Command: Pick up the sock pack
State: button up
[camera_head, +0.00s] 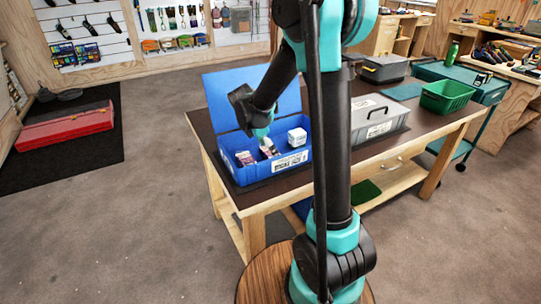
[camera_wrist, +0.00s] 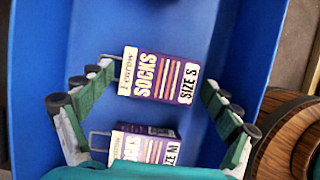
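Two purple sock packs with striped labels and wire hooks lie in an open blue box (camera_head: 290,164). In the wrist view, the pack marked SIZE S (camera_wrist: 157,78) lies between the fingertips of my gripper (camera_wrist: 157,76), with a gap on each side. The pack marked SIZE M (camera_wrist: 143,148) is nearer the palm side of the picture and partly covered by my gripper. In the head view, my gripper (camera_head: 263,136) reaches down into the box above the packs (camera_head: 246,159). It is open and empty. I cannot tell its height above them.
A white carton (camera_head: 297,137) stands at the right in the blue box, whose lid (camera_head: 250,95) is raised behind. A grey case (camera_head: 378,119) is beside it on the workbench (camera_head: 440,112). A green bin (camera_head: 446,96) stands farther right. The box walls are close around my gripper.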

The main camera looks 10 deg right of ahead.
aim_at(269, 152)
jog(key=c, duration=0.8)
notch_tip(269, 152, up, 20)
